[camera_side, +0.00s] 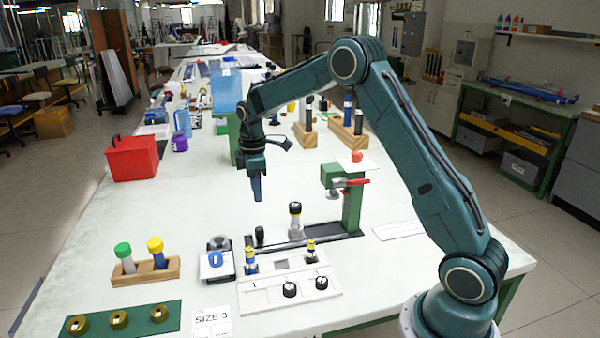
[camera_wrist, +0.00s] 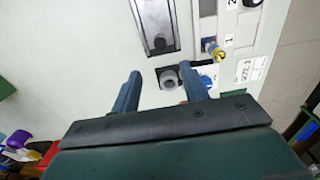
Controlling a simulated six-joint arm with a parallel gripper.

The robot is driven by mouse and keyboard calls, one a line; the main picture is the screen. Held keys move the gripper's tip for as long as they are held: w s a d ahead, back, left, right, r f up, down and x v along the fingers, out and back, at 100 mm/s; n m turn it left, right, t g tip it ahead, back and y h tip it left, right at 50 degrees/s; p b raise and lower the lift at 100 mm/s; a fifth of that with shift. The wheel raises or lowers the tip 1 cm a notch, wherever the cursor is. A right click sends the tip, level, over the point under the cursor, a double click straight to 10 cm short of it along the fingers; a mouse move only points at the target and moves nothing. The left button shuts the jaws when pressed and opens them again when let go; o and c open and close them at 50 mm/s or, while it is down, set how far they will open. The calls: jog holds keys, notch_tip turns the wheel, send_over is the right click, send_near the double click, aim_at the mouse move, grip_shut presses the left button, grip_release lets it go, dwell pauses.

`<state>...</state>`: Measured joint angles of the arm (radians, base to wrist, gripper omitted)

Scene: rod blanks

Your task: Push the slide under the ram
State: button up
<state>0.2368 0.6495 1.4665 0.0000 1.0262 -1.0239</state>
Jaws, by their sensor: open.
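The press (camera_side: 352,208) has a green column, a red lever and a green head jutting left, with a grey part below it that looks like the ram (camera_side: 337,188). A dark track (camera_side: 325,237) runs left from its foot. On the track, left of the head, stands a grey cylinder with a black cap (camera_side: 295,222); the slide seems to be under it, but its edges are unclear. My gripper (camera_side: 257,196) is open and empty, above and behind the track; both fingers show in the wrist view (camera_wrist: 160,76).
A white panel (camera_side: 290,303) with knobs and banded rods lies in front of the track. A wooden rack (camera_side: 145,271) and a red box (camera_side: 133,158) are further left.

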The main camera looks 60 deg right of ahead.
aim_at(260, 228)
notch_tip(260, 228, down, 14)
jog(key=shift+r, duration=0.15)
dwell(0.7)
grip_shut()
dwell(0.3)
